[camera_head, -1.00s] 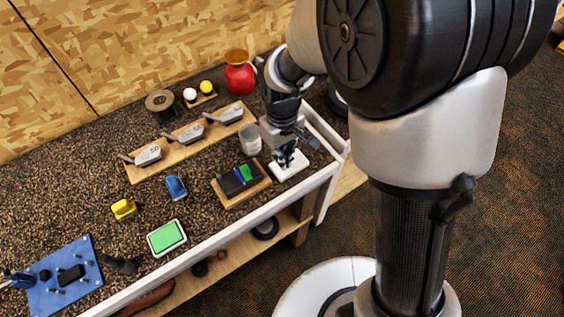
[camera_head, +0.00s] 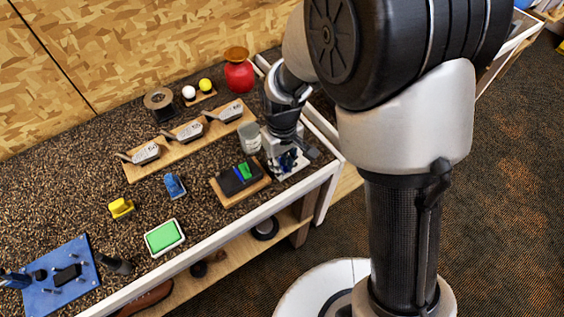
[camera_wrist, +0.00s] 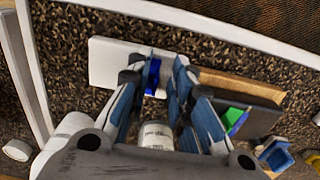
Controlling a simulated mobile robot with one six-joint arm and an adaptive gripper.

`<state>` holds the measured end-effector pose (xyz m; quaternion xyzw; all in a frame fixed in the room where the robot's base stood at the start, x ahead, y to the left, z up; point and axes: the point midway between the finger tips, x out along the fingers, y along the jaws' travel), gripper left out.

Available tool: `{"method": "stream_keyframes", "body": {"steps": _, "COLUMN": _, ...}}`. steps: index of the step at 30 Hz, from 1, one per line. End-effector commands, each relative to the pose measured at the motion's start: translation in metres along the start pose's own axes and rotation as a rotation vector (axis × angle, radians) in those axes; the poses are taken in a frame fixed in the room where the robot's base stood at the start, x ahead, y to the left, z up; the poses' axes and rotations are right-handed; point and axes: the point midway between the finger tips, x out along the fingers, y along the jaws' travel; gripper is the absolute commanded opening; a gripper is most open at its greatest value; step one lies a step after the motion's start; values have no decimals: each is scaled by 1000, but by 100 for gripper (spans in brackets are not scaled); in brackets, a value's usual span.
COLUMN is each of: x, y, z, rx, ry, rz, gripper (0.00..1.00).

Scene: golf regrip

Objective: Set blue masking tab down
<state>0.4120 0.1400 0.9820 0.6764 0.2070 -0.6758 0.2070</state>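The blue masking tab (camera_wrist: 153,76) shows in the wrist view as a small upright blue piece between my fingertips, over the white pad (camera_wrist: 108,62). My gripper (camera_wrist: 157,80) points down at the pad, its two fingers spread around the tab. A gap shows between the tab and the right finger, so the gripper looks open. In the head view my gripper (camera_head: 287,161) is low over the white pad (camera_head: 297,168) and hides most of it. I cannot tell the tab from the fingers there. The tab's lower end seems to meet the pad.
A dark block on a wooden board (camera_head: 227,190) carries a green and a blue piece, just left of my gripper. A grey can (camera_head: 250,138) stands close behind. Club heads on a wooden rack (camera_head: 186,135) lie farther back. The green pad (camera_head: 164,238) is near the front edge.

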Motion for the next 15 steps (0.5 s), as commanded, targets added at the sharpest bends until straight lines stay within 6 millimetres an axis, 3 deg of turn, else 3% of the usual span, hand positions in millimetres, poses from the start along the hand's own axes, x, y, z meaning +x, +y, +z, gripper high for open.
{"method": "stream_keyframes", "body": {"steps": 10, "x": -1, "y": 0, "z": 0, "rx": 0, "ry": 0, "rz": 0, "gripper": 25}}
{"method": "stream_keyframes", "body": {"steps": 15, "x": -20, "y": 0, "z": -1, "rx": 0, "ry": 3, "rz": 1, "gripper": 25}}
